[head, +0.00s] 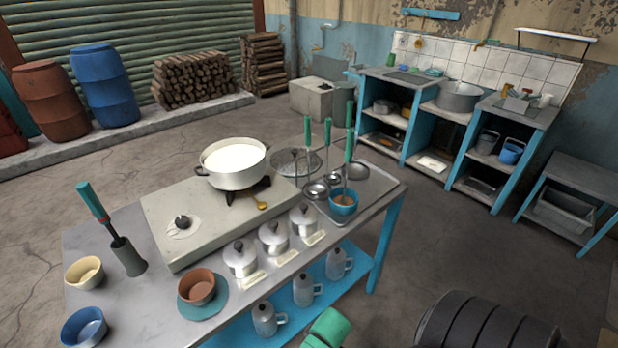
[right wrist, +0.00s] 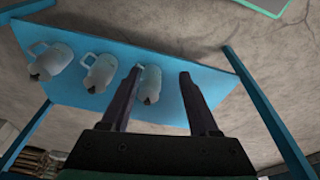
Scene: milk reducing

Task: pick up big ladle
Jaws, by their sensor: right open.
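Several ladles with green handles stand at the right end of the metal table (head: 335,268) in the head view. A front-left ladle (head: 307,131) and a middle ladle (head: 328,132) have metal bowls low over a tray (head: 378,186). A rear ladle (head: 349,113) seems to have the wide shallow bowl (head: 357,171). Another green handle (head: 348,148) rises above a blue bowl (head: 343,203). I cannot tell for certain which is the big ladle. My right gripper (right wrist: 160,73) is open and empty in the right wrist view, pointed towards the lower shelf. My left gripper is not in view.
A white pot of milk (head: 233,162) sits on the stove (head: 180,215). Lidded canisters (head: 273,238) line the table's front edge. Mugs stand on the blue lower shelf (right wrist: 120,45). Bowls, including a brown bowl (head: 197,288), stand front left.

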